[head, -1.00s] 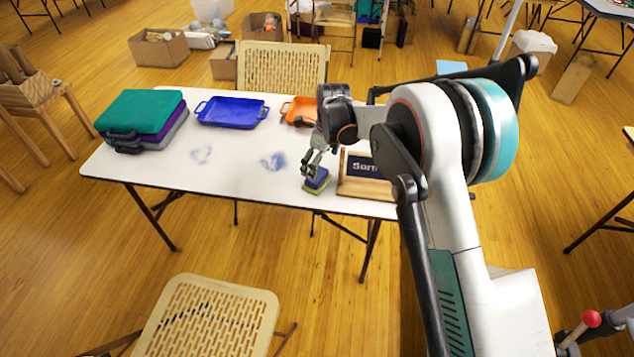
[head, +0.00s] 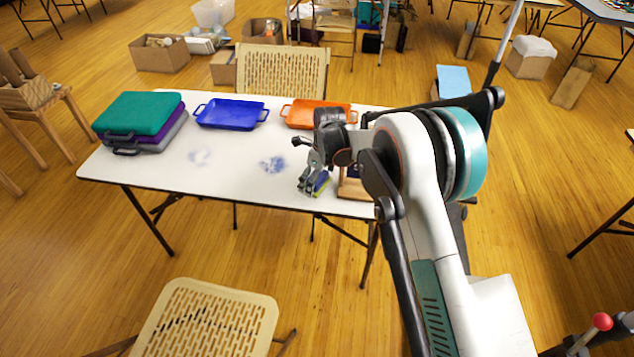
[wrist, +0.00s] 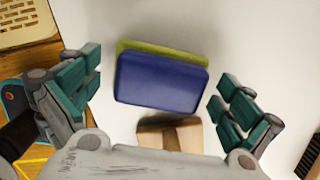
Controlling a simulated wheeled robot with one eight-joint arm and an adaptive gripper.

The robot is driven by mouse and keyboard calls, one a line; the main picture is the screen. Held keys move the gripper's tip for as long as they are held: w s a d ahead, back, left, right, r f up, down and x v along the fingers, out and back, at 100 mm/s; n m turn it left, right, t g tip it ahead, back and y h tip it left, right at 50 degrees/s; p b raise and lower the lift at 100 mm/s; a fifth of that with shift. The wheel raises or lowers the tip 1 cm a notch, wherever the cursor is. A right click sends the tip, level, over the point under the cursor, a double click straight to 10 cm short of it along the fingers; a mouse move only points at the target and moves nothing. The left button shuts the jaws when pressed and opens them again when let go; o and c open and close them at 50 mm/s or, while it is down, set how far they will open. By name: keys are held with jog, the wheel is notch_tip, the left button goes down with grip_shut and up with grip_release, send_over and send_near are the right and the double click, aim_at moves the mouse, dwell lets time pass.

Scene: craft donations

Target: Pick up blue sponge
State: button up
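The blue sponge (wrist: 160,82) lies on the white table, with a yellow-green layer showing along its far edge in the wrist view. In the head view the sponge (head: 321,184) is partly hidden behind my gripper, near the table's front edge. My gripper (wrist: 157,92) is open, with one finger to the left of the sponge and one to the right. A gap shows between the sponge and each finger. In the head view my gripper (head: 309,186) is over the sponge, pointing down.
A wooden sign stand (head: 354,190) is close to the right of the sponge, partly behind my arm. A blue tray (head: 232,114), an orange tray (head: 300,118) and stacked cases (head: 137,115) are farther back. Smudges mark the white tabletop (head: 230,180).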

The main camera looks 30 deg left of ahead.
jog(key=c, duration=0.8)
jog(key=shift+c, duration=0.2)
notch_tip(320, 180, up, 20)
jog(key=p, duration=0.6)
jog(key=shift+o, duration=1.2)
jog(key=shift+w+d, duration=0.1)
